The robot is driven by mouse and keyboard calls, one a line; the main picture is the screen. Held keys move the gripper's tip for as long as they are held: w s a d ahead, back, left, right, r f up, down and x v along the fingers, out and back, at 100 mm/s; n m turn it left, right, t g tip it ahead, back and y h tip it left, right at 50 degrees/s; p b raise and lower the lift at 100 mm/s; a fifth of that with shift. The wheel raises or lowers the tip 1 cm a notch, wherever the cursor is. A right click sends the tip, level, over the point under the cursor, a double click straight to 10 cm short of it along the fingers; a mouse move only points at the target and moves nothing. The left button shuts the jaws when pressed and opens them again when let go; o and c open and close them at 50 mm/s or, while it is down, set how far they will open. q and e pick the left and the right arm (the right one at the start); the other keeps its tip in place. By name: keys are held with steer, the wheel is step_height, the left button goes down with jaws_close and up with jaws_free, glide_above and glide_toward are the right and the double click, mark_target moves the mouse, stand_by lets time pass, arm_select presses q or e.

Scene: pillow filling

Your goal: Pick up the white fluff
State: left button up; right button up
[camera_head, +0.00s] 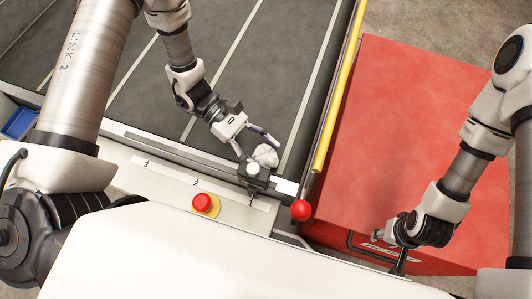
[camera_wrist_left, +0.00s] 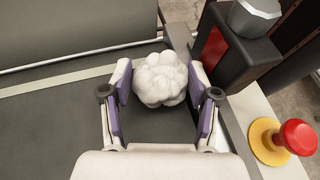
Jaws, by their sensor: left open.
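The white fluff (camera_head: 265,156) is a lumpy white ball on the dark surface near its front edge. In the left wrist view the fluff (camera_wrist_left: 160,79) sits between the tips of my left gripper's two purple-lined fingers. My left gripper (camera_head: 256,146) is open, with the fingers on either side of the fluff; a small gap shows, and I cannot tell if either finger touches it. My right gripper (camera_head: 388,240) is at the red box's front side by a dark handle; its fingers are too small and hidden to judge.
A dark block with a silver knob (camera_wrist_left: 254,14) stands close to the right of the fluff. A red button on a yellow base (camera_head: 203,203) is on the front ledge. A yellow rail (camera_head: 335,100) and a red box (camera_head: 420,130) lie to the right. The dark striped surface (camera_head: 270,60) behind is clear.

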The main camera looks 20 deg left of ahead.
arm_select(q)
steer(key=shift+s+a+r, duration=0.1)
steer(key=shift+s, duration=0.05)
steer(key=shift+c, duration=2.3)
